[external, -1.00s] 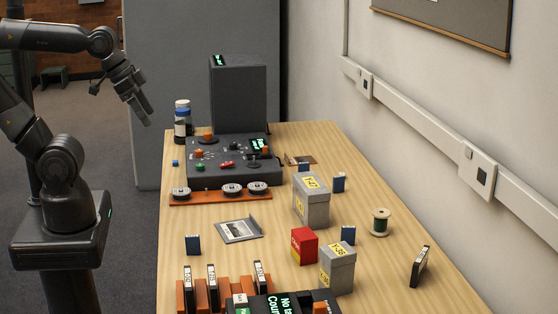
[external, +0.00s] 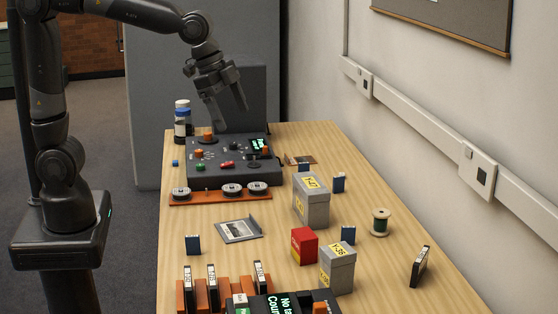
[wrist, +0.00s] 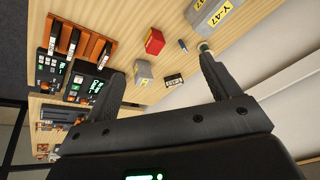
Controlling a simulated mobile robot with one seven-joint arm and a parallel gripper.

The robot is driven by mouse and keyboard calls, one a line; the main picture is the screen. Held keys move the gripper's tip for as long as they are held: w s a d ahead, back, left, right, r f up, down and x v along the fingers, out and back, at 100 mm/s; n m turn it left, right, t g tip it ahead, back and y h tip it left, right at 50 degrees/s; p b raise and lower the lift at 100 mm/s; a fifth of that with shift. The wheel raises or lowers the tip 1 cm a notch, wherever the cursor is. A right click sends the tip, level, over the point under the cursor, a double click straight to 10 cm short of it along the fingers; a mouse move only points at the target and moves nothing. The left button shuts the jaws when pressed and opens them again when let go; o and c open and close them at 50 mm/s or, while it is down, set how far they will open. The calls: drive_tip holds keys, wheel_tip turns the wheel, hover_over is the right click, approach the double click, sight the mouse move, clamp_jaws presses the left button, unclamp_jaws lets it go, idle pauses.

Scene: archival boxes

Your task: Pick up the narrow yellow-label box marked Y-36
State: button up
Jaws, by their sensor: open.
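The grey box marked Y-36 (external: 338,272), with a yellow label, stands upright on the near part of the table in the external view, just right of a small red box (external: 304,246). In the wrist view it seems to be the small grey box (wrist: 143,69) between my fingers in the picture. My gripper (external: 230,114) is open and empty, high over the far end of the table, well away from the box. Its two fingers also show in the wrist view (wrist: 161,66).
Another grey yellow-label box, Y-47 (external: 312,208), stands behind the red box. A green spool (external: 380,223) and an upright dark cartridge (external: 420,266) are to the right. A control console (external: 225,172) fills the far left; a rack (external: 200,292) stands in front.

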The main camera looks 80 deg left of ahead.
drive_tip(key=w+d+f+m+g+h, duration=0.1)
drive_tip(key=w+d+f+m, duration=0.4)
drive_tip(key=w+d, duration=0.55)
drive_tip(key=m+g+h, duration=0.2)
drive_tip(key=m, duration=0.1)
hover_over(339, 247)
drive_tip(key=a, duration=0.2)
drive_tip(key=f, duration=1.3)
drive_tip(key=shift+s+f, duration=0.2)
drive_tip(key=shift+f, duration=0.05)
drive_tip(key=x, duration=0.4)
drive_tip(key=shift+d+f, duration=0.15)
drive_tip(key=shift+f, duration=0.15)
drive_tip(key=x, duration=0.5)
drive_tip(key=shift+s+d+f, duration=0.1)
drive_tip(key=shift+s+f, duration=0.2)
drive_tip(key=shift+c, duration=0.3)
drive_tip(key=shift+r, duration=0.1)
drive_tip(key=c, duration=1.1)
drive_tip(key=shift+c, duration=0.2)
